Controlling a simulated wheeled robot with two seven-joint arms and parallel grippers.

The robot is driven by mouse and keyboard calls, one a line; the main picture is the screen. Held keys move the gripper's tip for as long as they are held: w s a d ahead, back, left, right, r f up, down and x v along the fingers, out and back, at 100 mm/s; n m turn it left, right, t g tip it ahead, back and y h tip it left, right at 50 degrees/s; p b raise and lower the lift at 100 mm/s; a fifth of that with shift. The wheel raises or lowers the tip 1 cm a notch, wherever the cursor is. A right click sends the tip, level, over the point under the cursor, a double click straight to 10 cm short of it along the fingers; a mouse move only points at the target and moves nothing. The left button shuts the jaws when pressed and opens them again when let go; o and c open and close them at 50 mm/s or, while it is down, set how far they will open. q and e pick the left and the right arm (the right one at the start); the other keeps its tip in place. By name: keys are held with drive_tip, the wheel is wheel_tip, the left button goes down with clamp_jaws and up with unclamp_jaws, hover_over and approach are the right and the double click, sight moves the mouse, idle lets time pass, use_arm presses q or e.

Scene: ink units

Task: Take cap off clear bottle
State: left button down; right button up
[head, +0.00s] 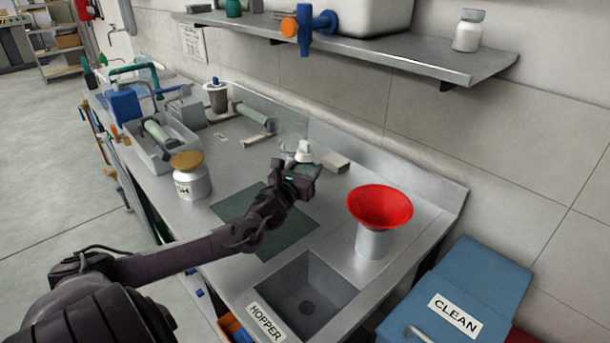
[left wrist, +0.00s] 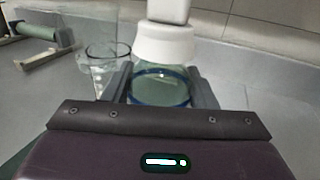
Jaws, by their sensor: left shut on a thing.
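The clear bottle (left wrist: 160,88) stands between the two fingers of my left gripper (left wrist: 162,88) in the left wrist view. A blue ring shows around its clear body, and a white cap (left wrist: 164,43) with a blocky top sits on it. In the head view the white cap (head: 304,152) shows just beyond my left gripper (head: 300,176), which hides most of the bottle. My left gripper is shut on the clear bottle, below the cap. My right gripper is in neither view.
A clear beaker (left wrist: 106,66) stands left of the bottle. A red funnel (head: 381,207) on a metal can is to the right, behind the hopper sink (head: 303,297). A white jar (head: 193,185) with a tan lid stands left of a dark green mat (head: 240,207).

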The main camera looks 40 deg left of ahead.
use_arm(q)
wheel_tip(320, 180, up, 19)
drive_tip(key=p, duration=0.1)
drive_tip(key=shift+f, duration=0.2)
drive_tip(key=shift+s+f, duration=0.1)
drive_tip(key=shift+f, duration=0.05)
